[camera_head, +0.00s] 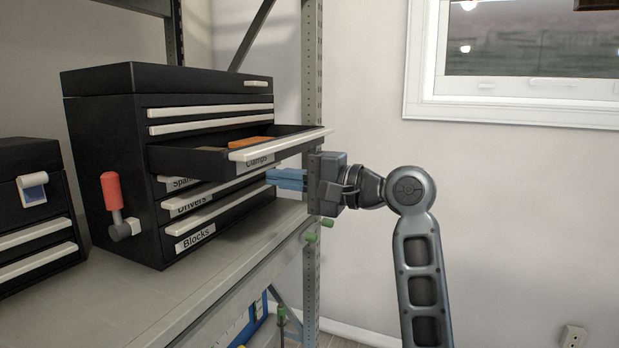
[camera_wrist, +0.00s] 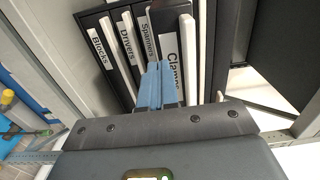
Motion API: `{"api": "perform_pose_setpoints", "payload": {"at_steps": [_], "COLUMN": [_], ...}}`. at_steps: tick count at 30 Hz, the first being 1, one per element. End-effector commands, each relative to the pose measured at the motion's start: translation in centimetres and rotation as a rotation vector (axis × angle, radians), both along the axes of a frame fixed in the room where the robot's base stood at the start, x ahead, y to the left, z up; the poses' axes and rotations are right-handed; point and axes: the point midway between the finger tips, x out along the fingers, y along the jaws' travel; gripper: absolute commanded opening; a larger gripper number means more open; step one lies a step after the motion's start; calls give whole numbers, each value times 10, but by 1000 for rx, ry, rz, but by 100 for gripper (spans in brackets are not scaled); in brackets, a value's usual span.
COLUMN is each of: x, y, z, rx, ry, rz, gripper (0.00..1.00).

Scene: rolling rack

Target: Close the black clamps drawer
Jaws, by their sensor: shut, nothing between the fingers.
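The black clamps drawer (camera_head: 200,161) juts out of the black tool chest (camera_head: 105,160) in the head view, and something orange lies inside it. Its white handle (camera_head: 280,145) runs along the front, and its "Clamps" label (camera_wrist: 173,71) shows in the wrist view. My gripper (camera_head: 270,179) has blue fingers that are shut and empty. They point left at the chest, just below the clamps drawer's front in the head view. In the wrist view the fingertips (camera_wrist: 158,68) lie beside the Clamps label; I cannot tell whether they touch the drawer.
Drawers labelled Spanners, Drivers and Blocks (camera_head: 195,239) sit below. A red-handled tool (camera_head: 112,200) is on the chest's left side. A smaller black chest (camera_head: 35,215) stands at left on the grey shelf (camera_head: 110,295). A rack post (camera_head: 312,100) stands close to my gripper.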

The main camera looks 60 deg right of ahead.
Motion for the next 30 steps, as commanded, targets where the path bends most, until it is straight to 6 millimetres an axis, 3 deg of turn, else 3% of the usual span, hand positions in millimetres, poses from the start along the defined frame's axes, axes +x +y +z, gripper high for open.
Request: {"api": "perform_pose_setpoints", "payload": {"at_steps": [3,9,25,30], "x": [21,40,51,89], "y": [2,3,5,9], "z": [1,1,1,5], "rx": [0,0,1,2], "ry": [1,0,0,1], "rz": [2,-1,1,5], "gripper": [0,0,0,0]}}
